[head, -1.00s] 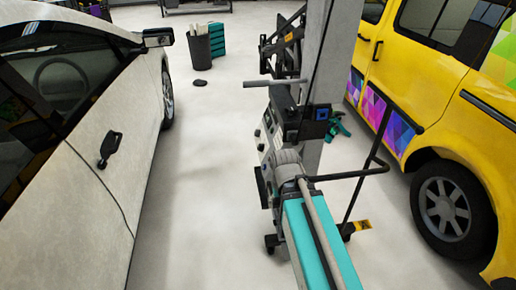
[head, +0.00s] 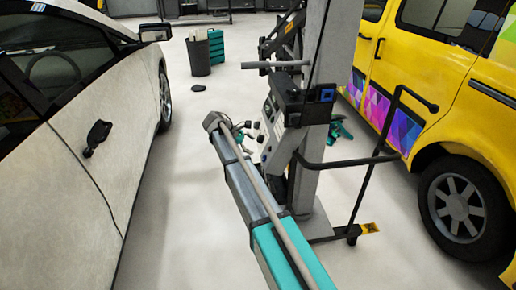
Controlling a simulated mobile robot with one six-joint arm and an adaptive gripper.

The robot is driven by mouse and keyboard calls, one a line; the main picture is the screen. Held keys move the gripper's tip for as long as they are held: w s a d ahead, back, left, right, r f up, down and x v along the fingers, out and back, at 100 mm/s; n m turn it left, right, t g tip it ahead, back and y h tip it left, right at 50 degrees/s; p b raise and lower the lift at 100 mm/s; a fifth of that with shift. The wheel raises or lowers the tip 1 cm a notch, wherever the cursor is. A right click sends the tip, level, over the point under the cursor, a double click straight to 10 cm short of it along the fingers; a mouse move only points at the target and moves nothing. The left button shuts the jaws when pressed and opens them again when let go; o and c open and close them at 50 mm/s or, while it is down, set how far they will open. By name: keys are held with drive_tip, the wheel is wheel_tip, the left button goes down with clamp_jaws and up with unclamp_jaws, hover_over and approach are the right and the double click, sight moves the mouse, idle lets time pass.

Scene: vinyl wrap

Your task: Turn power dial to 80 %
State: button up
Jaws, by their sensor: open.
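The grey control panel (head: 269,125) is on the left face of the wheeled machine in the head view. Small dark knobs show along its side. They are too small to tell which one is the power dial, and no setting can be read. My arm reaches up from the lower right to a grey joint left of the panel. My gripper (head: 239,130) is a small dark shape between that joint and the panel, partly hidden by my arm. It is open, close to the panel's left side. Whether it touches a knob cannot be told.
The machine's grey column (head: 322,100) and black handle frame (head: 372,160) stand right of my arm. A pale car (head: 60,160) is at left and a yellow van (head: 430,90) at right. A dark bin (head: 198,56) stands behind.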

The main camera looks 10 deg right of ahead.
sight(258, 138)
drive_tip(key=w+a+n+h+b, duration=0.3)
drive_tip(key=w+a, duration=0.5)
drive_tip(key=w, duration=0.3)
drive_tip(key=shift+w+f+n+t+h+b, duration=0.15)
drive_tip(key=shift+w+n+t+h+b, duration=0.25)
drive_tip(key=shift+n, duration=0.4)
drive_tip(key=shift+s+d+f, duration=0.1)
drive_tip(key=shift+d, duration=0.05)
drive_tip(key=b+x, duration=0.5)
drive_tip(key=x, duration=0.8)
drive_tip(key=shift+d+f, duration=0.2)
drive_tip(key=shift+d, duration=0.05)
drive_tip(key=shift+d, duration=0.1)
drive_tip(key=c, duration=1.2)
